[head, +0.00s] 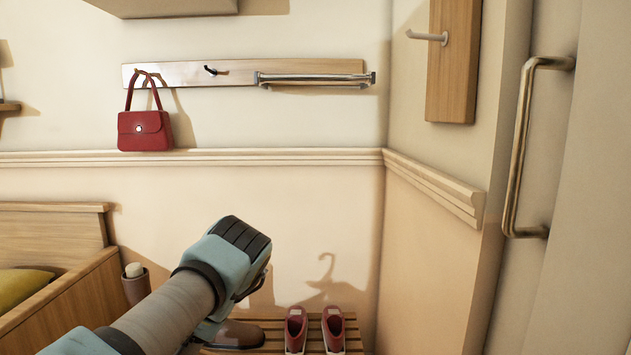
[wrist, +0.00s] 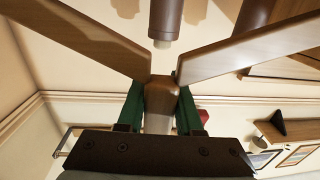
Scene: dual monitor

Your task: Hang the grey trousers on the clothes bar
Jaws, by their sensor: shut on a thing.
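The clothes bar (head: 315,78) is a metal rail fixed to the right part of a wooden wall board (head: 190,74). My gripper (head: 262,280) is below it and lower left in the head view, its fingers mostly hidden behind my wrist. In the wrist view my gripper (wrist: 160,108) has its green fingers shut on the middle of a brown wooden hanger (wrist: 235,53), whose two arms spread left and right. A hook-shaped shadow falls on the wall right of my gripper. I cannot make out the grey trousers in either view.
A red handbag (head: 144,130) hangs at the board's left end, with a dark hook (head: 211,70) between it and the bar. Red shoes (head: 296,329) stand on a slatted rack below. A wooden panel with a peg (head: 428,37) and a door handle (head: 524,140) are at right.

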